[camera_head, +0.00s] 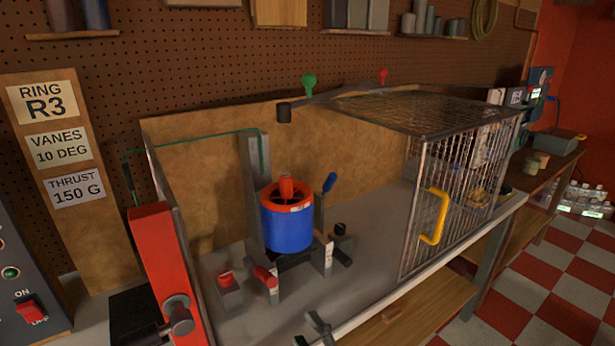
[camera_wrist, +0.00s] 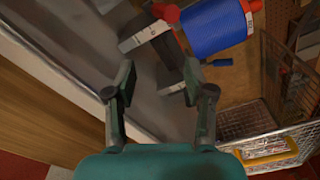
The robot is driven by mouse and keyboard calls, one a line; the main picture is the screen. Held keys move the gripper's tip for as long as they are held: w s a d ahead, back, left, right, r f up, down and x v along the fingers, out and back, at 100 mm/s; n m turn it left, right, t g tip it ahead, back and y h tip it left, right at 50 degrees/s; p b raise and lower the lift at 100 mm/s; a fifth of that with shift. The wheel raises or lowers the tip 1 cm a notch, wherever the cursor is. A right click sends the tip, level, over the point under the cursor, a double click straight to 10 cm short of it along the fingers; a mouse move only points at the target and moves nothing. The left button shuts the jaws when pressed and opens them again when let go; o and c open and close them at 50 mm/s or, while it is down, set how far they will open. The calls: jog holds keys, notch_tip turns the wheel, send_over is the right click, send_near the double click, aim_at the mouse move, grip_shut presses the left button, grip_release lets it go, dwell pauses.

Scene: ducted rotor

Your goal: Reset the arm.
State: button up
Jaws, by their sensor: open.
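My gripper (camera_wrist: 167,88) shows in the wrist view with its two dark fingers spread apart and nothing between them. It is over the front part of the grey bench top (camera_wrist: 70,40). The ducted rotor, a blue cylinder (camera_head: 287,228) with a red-orange ring (camera_head: 300,196) on top, stands upright on a stand in the head view. The blue cylinder also shows in the wrist view (camera_wrist: 213,28), beyond the fingertips and to the right.
A wire mesh cage (camera_head: 462,170) with a yellow handle (camera_head: 436,216) stands right of the rotor. A red post (camera_head: 160,255) stands at left, near a control panel (camera_head: 25,280) with a red switch. Checkered floor lies at right.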

jog(key=s+d+f+n+h, duration=0.3)
jog(key=s+d+f, duration=0.3)
jog(key=s, duration=0.3)
jog(key=s+d+f+n+h, duration=0.3)
jog(key=s+d+f+n, duration=0.1)
jog(key=s+d+f, duration=0.4)
jog(key=s+d+r+n+h, duration=0.1)
jog(key=s+n, duration=0.4)
jog(key=s, duration=0.6)
jog(key=s+d+r+n+h, duration=0.2)
jog(key=s+n, duration=0.3)
jog(key=s, duration=0.6)
jog(key=shift+s+d+r, duration=0.2)
jog(key=shift+d+r, duration=0.15)
jog(key=shift+d, duration=0.35)
